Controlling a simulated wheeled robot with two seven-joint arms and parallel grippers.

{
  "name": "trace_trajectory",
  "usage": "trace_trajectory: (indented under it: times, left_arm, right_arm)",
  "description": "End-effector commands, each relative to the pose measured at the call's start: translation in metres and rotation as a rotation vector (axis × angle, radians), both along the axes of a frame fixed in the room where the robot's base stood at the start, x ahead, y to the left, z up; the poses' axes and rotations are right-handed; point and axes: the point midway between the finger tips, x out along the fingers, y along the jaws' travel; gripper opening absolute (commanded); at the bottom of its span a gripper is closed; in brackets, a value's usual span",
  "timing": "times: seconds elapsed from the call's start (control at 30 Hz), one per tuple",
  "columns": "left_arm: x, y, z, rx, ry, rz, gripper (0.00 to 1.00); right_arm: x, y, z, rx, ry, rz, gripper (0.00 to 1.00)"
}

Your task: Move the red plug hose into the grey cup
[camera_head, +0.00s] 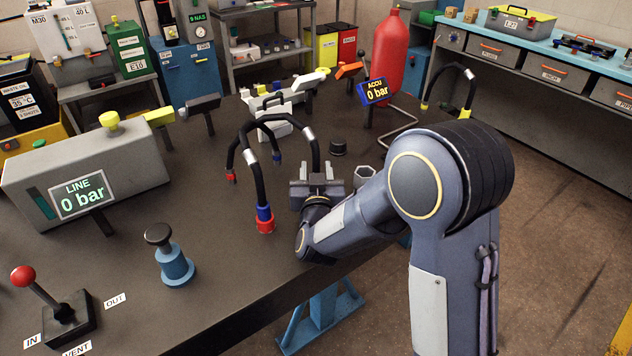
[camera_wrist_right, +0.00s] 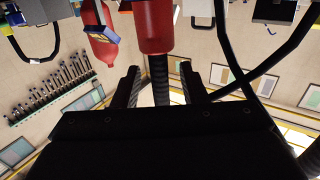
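In the head view, two black hoses arch over the table. One hose has a red plug (camera_head: 231,177) hanging at its left end, and its other end comes down at my right gripper (camera_head: 316,183). In the right wrist view, a red plug (camera_wrist_right: 155,30) leads into a black hose (camera_wrist_right: 160,82) lying between my right gripper's (camera_wrist_right: 160,88) fingers, with gaps on both sides. That plug's tip is out of frame. The grey cup (camera_head: 362,174) stands right of the gripper, its near side partly hidden by my arm. My left gripper is not in view.
A blue plug (camera_head: 263,212) of the other hose sits in a red cup (camera_head: 265,226) left of my gripper. A dark round cap (camera_head: 337,147) lies behind it. A blue plunger (camera_head: 174,262) and red-knobbed lever (camera_head: 52,302) stand front left. The LINE gauge (camera_head: 83,195) is at left.

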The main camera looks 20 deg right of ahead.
Motion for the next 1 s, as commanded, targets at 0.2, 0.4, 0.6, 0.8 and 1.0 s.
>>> trace_trajectory:
  times: [0.2,0.4,0.6,0.8,1.0]
  left_arm:
    - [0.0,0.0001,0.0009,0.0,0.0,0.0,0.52]
    - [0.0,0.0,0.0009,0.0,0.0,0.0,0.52]
    - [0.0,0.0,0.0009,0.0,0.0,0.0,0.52]
    - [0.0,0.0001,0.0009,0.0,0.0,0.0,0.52]
    - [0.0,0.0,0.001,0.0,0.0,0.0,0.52]
  right_arm:
    - [0.0077,-0.0019,-0.0002,0.0,0.0,0.001,0.39]
    - [0.0073,-0.0018,-0.0002,0.0,0.0,0.001,0.27]
    - [0.0072,-0.0018,-0.0002,0.0,0.001,0.001,0.01]
    - [0.0073,-0.0017,0.0004,0.001,-0.001,0.001,0.0]
    - [0.0073,-0.0017,0.003,0.001,-0.002,0.001,0.0]
